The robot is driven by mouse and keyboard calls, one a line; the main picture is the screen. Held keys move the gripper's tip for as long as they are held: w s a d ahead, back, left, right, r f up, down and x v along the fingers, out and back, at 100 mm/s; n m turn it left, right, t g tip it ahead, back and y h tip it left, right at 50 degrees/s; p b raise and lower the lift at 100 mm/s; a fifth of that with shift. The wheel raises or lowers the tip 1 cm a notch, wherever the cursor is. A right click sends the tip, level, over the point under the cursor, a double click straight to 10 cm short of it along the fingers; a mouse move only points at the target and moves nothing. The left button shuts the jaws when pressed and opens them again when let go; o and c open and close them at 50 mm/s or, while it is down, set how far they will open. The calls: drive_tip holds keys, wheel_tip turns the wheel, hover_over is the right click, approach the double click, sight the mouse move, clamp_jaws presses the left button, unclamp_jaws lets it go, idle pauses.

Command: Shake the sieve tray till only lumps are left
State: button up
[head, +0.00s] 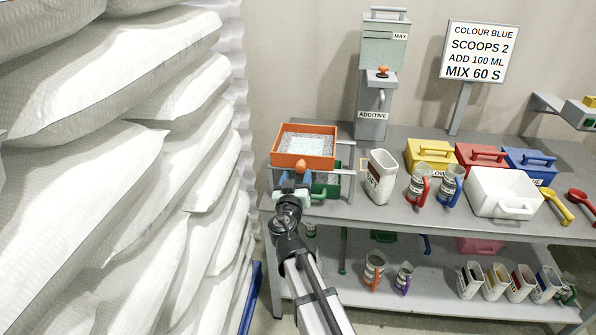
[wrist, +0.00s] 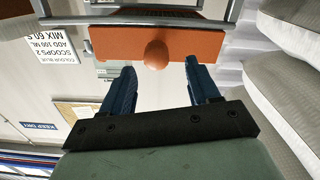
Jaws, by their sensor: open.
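The orange sieve tray (head: 290,159) sits on a grey frame at the left end of the bench, with pale speckled material inside. Single lumps are too small to tell apart. A round orange knob sticks out of its front wall. My gripper (head: 298,187) is in front of the tray, close to the knob. In the wrist view the sieve tray (wrist: 205,43) shows its front wall and knob. There my gripper (wrist: 160,72) is open, its two blue fingers apart on either side of the knob's line, not closed on it. A green bin (head: 328,190) stands under the tray, partly hidden by my gripper.
White sacks (head: 180,95) are stacked close on the left. A white jug (head: 381,176) stands just right of the frame, with labelled mugs (head: 418,184) and a white bin (head: 490,185) farther right. A grey additive dispenser (head: 376,85) stands behind.

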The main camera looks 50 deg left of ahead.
drive_tip(key=v, duration=0.8)
